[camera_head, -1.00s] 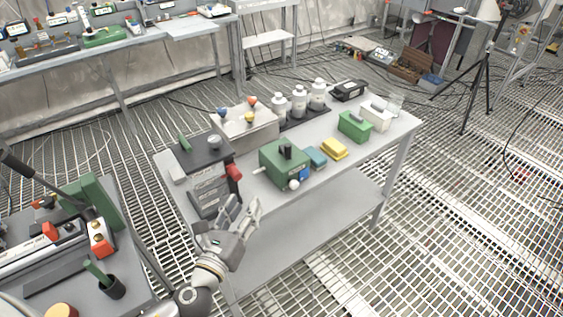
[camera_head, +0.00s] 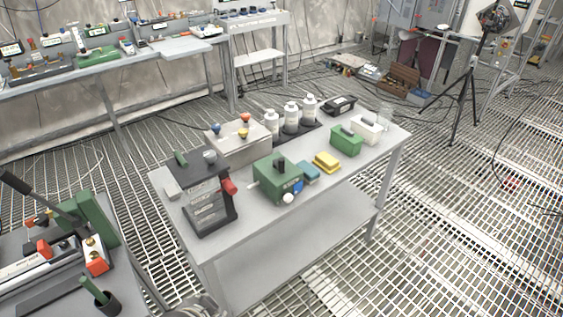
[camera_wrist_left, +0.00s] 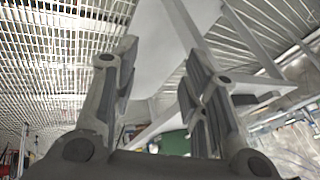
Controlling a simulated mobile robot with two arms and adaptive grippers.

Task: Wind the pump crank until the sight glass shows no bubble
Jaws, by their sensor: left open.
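A green box-shaped unit (camera_head: 277,180) with a black top handle stands near the front edge of the grey table. A white ball knob (camera_head: 288,198) shows low on its front, and a pale stub sticks out at its left; it may be the pump with its crank. I cannot make out a sight glass or bubble. My left gripper (camera_wrist_left: 158,58) is open and empty in the left wrist view, apart from everything. In the head view only part of my left arm shows at the bottom edge, below and left of the unit. My right gripper is not in view.
A dark grey unit (camera_head: 200,195) with a red part stands left of the green unit. Blue (camera_head: 308,172) and yellow (camera_head: 327,162) blocks, a green case (camera_head: 346,140) and white bottles (camera_head: 291,116) share the table (camera_head: 250,222). Its front right strip is clear.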

